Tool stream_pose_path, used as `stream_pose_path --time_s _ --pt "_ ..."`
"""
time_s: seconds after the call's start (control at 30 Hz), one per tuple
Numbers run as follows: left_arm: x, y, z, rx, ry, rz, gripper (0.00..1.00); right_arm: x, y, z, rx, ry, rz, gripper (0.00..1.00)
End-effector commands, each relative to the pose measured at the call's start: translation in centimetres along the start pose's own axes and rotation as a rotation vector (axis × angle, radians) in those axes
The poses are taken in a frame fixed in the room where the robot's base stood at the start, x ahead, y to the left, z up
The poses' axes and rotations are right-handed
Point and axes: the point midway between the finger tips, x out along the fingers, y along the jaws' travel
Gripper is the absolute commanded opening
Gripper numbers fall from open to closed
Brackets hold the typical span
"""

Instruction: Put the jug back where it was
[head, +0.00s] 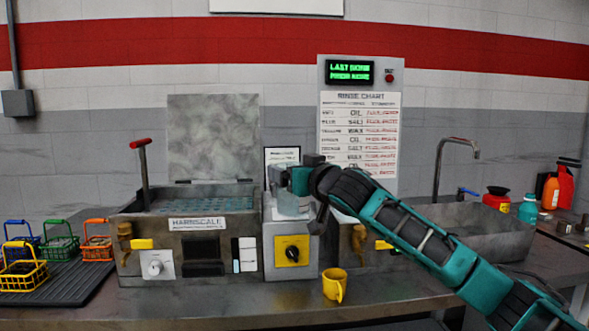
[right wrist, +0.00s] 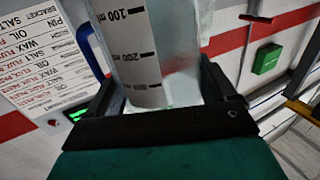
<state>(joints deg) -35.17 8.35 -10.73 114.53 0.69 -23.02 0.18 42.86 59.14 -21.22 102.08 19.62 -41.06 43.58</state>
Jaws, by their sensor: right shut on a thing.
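The jug (right wrist: 140,45) is clear with a white scale strip marked in ml, seen close up in the right wrist view. A blue curved piece (right wrist: 90,48), perhaps its handle, shows beside it. My right gripper (right wrist: 160,100) is shut on the jug, with a dark finger on each side. In the head view my right gripper (head: 296,180) is above the middle block with the yellow dial, and the pale jug (head: 291,207) shows there, partly hidden by the gripper. I cannot tell whether its base touches the block. My left gripper is not in view.
A yellow mug (head: 333,286) stands at the counter's front. The Harnscale tank (head: 190,250) has its lid raised. Coloured baskets (head: 25,270) sit on a black mat at left. A sink with a tap (head: 455,148) and several bottles are at right. A rinse chart (head: 360,140) stands behind.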

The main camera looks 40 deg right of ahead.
Motion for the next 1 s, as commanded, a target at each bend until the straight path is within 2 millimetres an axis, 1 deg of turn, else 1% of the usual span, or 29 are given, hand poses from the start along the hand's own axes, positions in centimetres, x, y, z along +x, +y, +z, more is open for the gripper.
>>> stream_pose_path --time_s 0.03,0.23,0.33,0.57,0.6,0.67,0.7,1.0 --pt "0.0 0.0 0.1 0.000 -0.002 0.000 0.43 -0.6 -0.8 1.0 -0.001 -0.007 -0.009 0.48" --pt "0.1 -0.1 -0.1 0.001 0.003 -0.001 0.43 -2.9 -2.9 3.9 0.000 -0.006 -0.021 0.48" --pt "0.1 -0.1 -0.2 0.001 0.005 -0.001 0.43 -4.5 -4.4 5.8 0.002 -0.007 -0.030 0.48" --pt "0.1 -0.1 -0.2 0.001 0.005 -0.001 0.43 -8.8 -8.4 11.1 0.011 -0.008 -0.053 0.48" --pt "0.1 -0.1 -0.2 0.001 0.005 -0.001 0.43 -9.7 -9.2 12.2 0.011 -0.009 -0.057 0.48" --pt "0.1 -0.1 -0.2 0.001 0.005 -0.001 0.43 -11.0 -10.3 13.6 0.012 -0.008 -0.062 0.48" --pt "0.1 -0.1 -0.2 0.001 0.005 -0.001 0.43 -11.8 -11.2 14.8 0.014 -0.010 -0.067 0.48" --pt "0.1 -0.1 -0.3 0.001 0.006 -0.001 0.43 -17.6 -16.4 21.7 0.011 -0.009 -0.094 0.48"
